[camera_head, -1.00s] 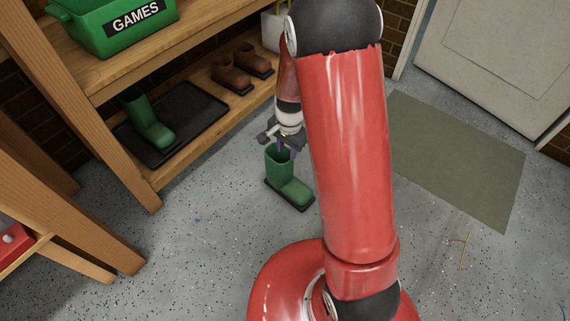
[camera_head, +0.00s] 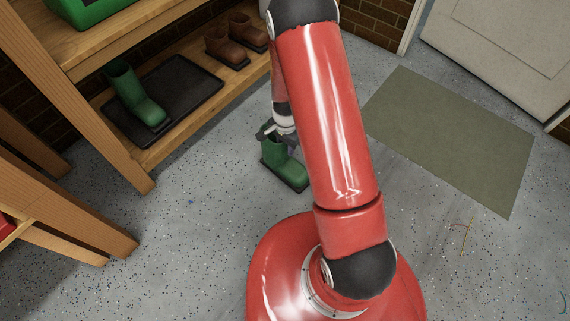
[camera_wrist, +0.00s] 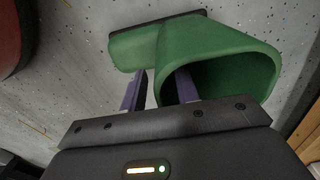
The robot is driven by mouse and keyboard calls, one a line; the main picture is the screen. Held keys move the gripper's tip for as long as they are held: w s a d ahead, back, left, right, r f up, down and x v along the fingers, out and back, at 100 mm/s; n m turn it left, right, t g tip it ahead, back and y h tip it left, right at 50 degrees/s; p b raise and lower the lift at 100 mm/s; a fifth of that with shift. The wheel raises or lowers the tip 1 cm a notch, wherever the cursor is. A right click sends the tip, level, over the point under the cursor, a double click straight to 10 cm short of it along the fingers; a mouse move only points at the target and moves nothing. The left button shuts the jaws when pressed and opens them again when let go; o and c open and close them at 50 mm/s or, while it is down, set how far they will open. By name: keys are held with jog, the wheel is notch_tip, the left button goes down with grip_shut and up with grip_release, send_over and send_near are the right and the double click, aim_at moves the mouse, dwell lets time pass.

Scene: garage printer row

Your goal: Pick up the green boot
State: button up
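A green boot (camera_head: 284,163) with a dark sole stands upright on the speckled floor in the head view, beside my red arm. My gripper (camera_head: 278,138) is at the top of its shaft. In the wrist view the boot (camera_wrist: 145,48) fills the upper middle, its wide opening facing the camera. My gripper (camera_wrist: 157,85) has its two purple fingers apart at the rim. The right finger overlaps the opening's left edge and the left finger is outside the shaft. Contact with the wall is unclear. A second green boot (camera_head: 136,97) stands on the lower shelf.
A black tray (camera_head: 190,80) lies under the second boot on the wooden shelf (camera_head: 150,157). Brown boots (camera_head: 228,47) stand farther along it. A green bin (camera_head: 85,10) is above. A greenish mat (camera_head: 455,135) lies before a door; the floor around the boot is clear.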

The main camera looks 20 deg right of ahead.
grip_shut()
jog(key=shift+w+r, duration=0.1)
dwell(1.3)
